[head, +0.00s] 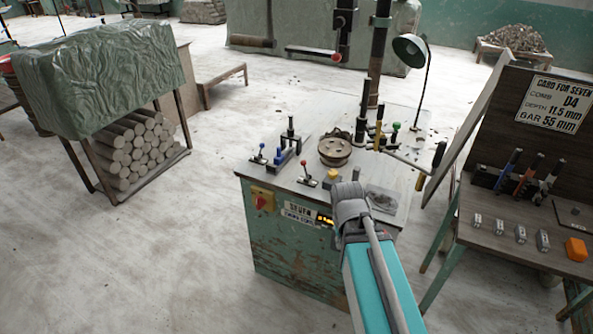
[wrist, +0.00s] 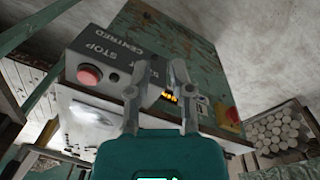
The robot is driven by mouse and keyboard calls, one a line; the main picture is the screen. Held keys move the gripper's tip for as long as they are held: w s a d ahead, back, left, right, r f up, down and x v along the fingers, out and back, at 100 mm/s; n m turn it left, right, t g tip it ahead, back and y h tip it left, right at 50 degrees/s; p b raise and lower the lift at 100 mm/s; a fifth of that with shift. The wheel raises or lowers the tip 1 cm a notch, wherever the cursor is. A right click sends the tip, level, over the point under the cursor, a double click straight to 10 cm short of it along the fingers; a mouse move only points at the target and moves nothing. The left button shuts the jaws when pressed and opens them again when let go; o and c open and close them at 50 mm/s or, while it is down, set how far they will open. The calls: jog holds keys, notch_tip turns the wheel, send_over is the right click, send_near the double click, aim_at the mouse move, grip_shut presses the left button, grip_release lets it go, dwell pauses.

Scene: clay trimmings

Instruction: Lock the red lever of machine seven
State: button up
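Machine seven (head: 290,240) is a worn green cabinet with a pale top and a "SEVEN" label. A short lever with a red knob (head: 304,163) stands on its top near the front edge, left of my arm. Its locking state is too small to tell. In the wrist view, my gripper (wrist: 158,68) is open, with two grey fingers apart and nothing between them. Behind them is a grey box (wrist: 120,60) marked "STOP" and "CENTRED", with a red button (wrist: 90,76). In the head view my arm hides the fingers. My gripper appears apart from the red-knobbed lever.
Blue-knobbed levers (head: 258,156), a round metal part (head: 335,148) and a lamp (head: 410,48) are on the machine. A red rotary switch (head: 262,202) is on its front. A tool bench with a card (head: 553,104) stands right, a log rack (head: 130,150) left. Floor between is clear.

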jog(key=w+f+n+h+b, duration=0.1)
jog(key=w+b, duration=0.1)
jog(key=w, duration=0.1)
jog(key=w+f+n+t+h+b, duration=0.1)
jog(key=w+f+h+b, duration=0.1)
jog(key=w, duration=0.1)
jog(key=w+f+t+h+b, duration=0.1)
jog(key=w+f+b, duration=0.1)
jog(key=w, duration=0.1)
jog(key=shift+w+n+h+b, duration=0.2)
jog(key=shift+n+h+b, duration=0.1)
jog(key=shift+n, duration=0.1)
grip_shut()
jog(key=w+a+n+t+h+b, duration=0.65)
jog(key=w+a+b, duration=0.5)
jog(key=w, duration=0.45)
jog(key=w+a+n+t+b, duration=0.2)
jog(key=a, duration=0.3)
jog(key=w+a+r+n+t+b, duration=0.1)
jog(key=w+a+n+t+b, duration=0.1)
jog(key=a, duration=0.3)
jog(key=shift+w+a+t+b, duration=0.3)
jog(key=shift+a+t+b, duration=0.1)
jog(key=shift+t+b, duration=0.35)
jog(key=shift+n+h, duration=0.25)
